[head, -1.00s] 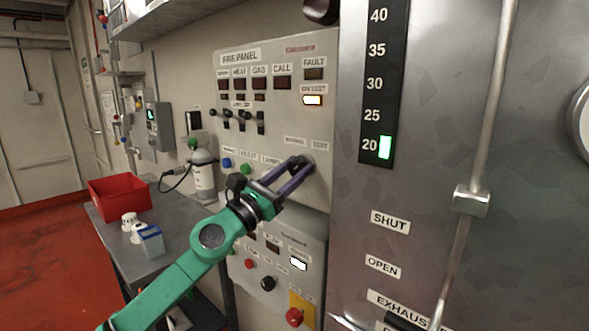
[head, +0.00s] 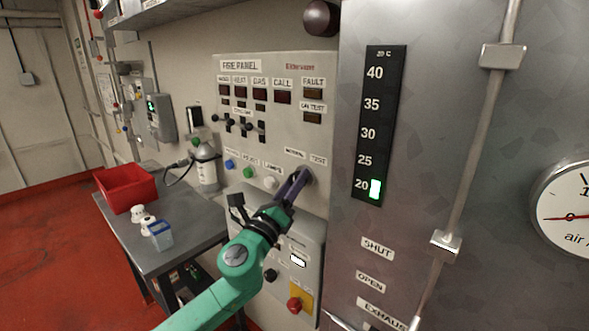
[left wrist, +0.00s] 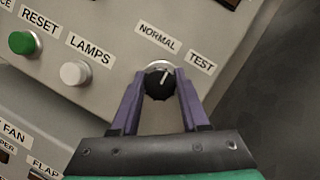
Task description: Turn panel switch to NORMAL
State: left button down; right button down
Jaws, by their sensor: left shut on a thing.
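The panel switch is a round black knob (left wrist: 159,80) with a white mark pointing up and slightly right in the left wrist view. The NORMAL label (left wrist: 157,39) is above it and the TEST label (left wrist: 201,60) is to its upper right. My left gripper (left wrist: 160,88) is shut on the knob, one purple finger on each side. In the head view, my left gripper (head: 296,182) hides most of the knob. The ON TEST lamp (head: 312,118) on the fire panel (head: 290,135) is dark. My right gripper is not in view.
A green RESET button (left wrist: 23,43) and a white LAMPS button (left wrist: 75,73) lie left of the knob. A lower panel (head: 315,250) has a red button (head: 294,305). A steel cabinet (head: 440,130) stands right. A table (head: 165,258) holds a red bin (head: 128,198).

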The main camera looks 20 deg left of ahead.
pick_arm(q)
jog(key=n+y+p, duration=0.1)
jog(key=n+p, duration=0.1)
jog(key=n+g+y+p, duration=0.1)
jog(key=n, duration=0.2)
jog(key=n+y+p, duration=0.1)
jog(key=n+p, duration=0.1)
jog(key=shift+r+n+g+p, duration=0.25)
jog(key=shift+n+g+p, duration=0.05)
jog(key=shift+n+g, duration=0.1)
jog(key=shift+f+n+g+p, duration=0.2)
jog(key=shift+n+g+p, duration=0.3)
jog(key=shift+n+p, duration=0.7)
jog(key=shift+c, duration=2.1)
grip_release()
